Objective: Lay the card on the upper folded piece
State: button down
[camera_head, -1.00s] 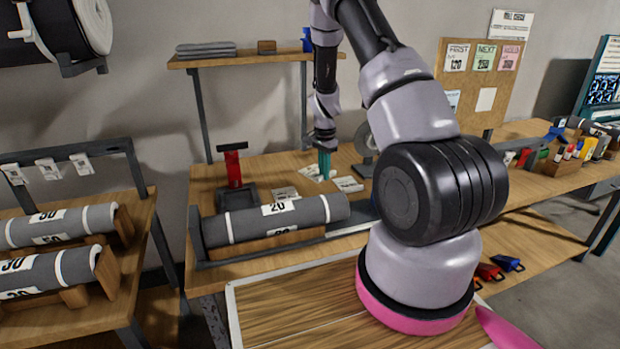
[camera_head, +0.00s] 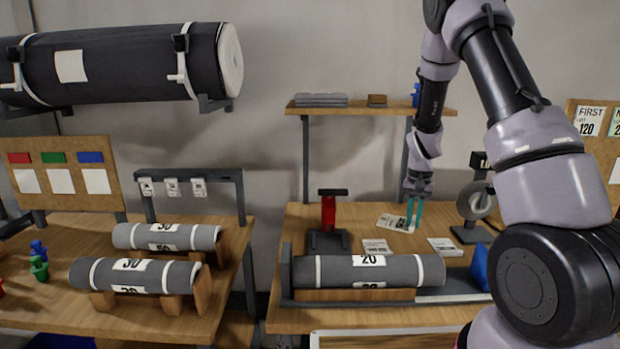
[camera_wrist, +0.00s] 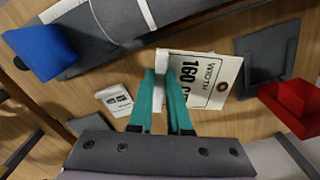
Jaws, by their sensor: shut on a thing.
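My gripper (camera_head: 414,218) has teal fingers, which also show in the wrist view (camera_wrist: 167,95). It is shut on a white card (camera_head: 394,222), just above or at the bench top; the exact gap is hard to tell. In the wrist view the card (camera_wrist: 212,82) reads "WIDTH 160", has a hole near one end, and sticks out to the right of the fingers. Grey folded pieces (camera_head: 320,100) lie stacked flat on the wall shelf, up and to the left of my gripper. The line between upper and lower piece is thin.
The shelf (camera_head: 380,107) also holds a brown block (camera_head: 377,100) and a blue thing (camera_head: 416,95). On the bench are two other cards (camera_head: 376,247) (camera_head: 445,246), a red-handled tool (camera_head: 328,215), a tape dispenser (camera_head: 474,205) and a grey roll (camera_head: 365,270) in front.

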aim_at(408, 231)
jog(key=s+a+n, duration=0.1)
jog(key=n, duration=0.1)
jog(key=s+a+f+n, duration=0.1)
jog(key=n, duration=0.1)
jog(key=shift+a, duration=0.1)
jog(key=shift+s+f+n, duration=0.1)
jog(key=shift+n, duration=0.4)
jog(key=w+d+f, duration=0.3)
jog(key=w+d, duration=0.3)
jog(key=d, duration=0.4)
jog(key=f, duration=0.4)
jog(key=d+f, duration=0.1)
jog(key=f, duration=0.1)
jog(key=shift+f, duration=2.25)
jog(key=shift+f, duration=0.15)
jog(key=c, duration=0.9)
grip_release()
jog(key=shift+w, duration=0.1)
jog(key=shift+o, duration=0.2)
